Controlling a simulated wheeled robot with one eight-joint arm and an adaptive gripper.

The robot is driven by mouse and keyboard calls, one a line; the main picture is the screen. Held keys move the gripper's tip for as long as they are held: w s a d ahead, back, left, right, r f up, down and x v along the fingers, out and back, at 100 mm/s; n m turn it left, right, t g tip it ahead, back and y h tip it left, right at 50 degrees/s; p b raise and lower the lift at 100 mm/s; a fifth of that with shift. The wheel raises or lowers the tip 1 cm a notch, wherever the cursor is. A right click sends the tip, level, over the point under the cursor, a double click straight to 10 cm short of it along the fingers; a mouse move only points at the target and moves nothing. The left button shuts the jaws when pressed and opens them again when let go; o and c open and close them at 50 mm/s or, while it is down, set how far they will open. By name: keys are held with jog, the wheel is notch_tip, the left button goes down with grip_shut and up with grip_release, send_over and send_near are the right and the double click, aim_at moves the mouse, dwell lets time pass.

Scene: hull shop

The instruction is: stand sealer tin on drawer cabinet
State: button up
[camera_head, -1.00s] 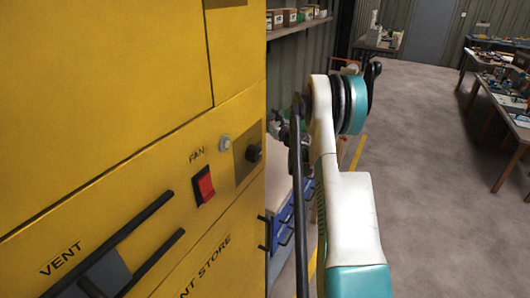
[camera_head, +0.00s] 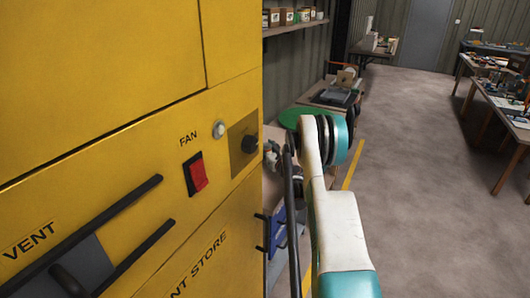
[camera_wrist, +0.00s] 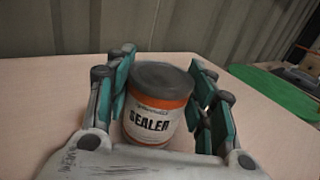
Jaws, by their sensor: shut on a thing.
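The sealer tin (camera_wrist: 158,104), with an orange and white label and a grey lid, is between the teal pads of my gripper (camera_wrist: 166,110) in the wrist view. My gripper is shut on it. The tin looks roughly upright, over a pale tabletop (camera_wrist: 58,110); I cannot tell whether its base touches this surface. In the head view, the drawer cabinet with blue drawers (camera_head: 278,228) shows partly behind my arm and the yellow cabinet. The tin is hidden there, and my gripper is mostly hidden behind the arm.
A large yellow cabinet (camera_head: 95,110) fills the left of the head view, close to my arm. A green round thing (camera_wrist: 275,90) lies at the right in the wrist view. A corrugated wall (camera_wrist: 150,30) stands behind the tabletop. The floor (camera_head: 425,180) at right is clear.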

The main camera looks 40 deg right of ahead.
jog(key=shift+f, duration=0.2)
jog(key=o, duration=1.3)
jog(key=shift+r, duration=0.1)
jog(key=p+v, duration=0.4)
jog(key=v, duration=0.8)
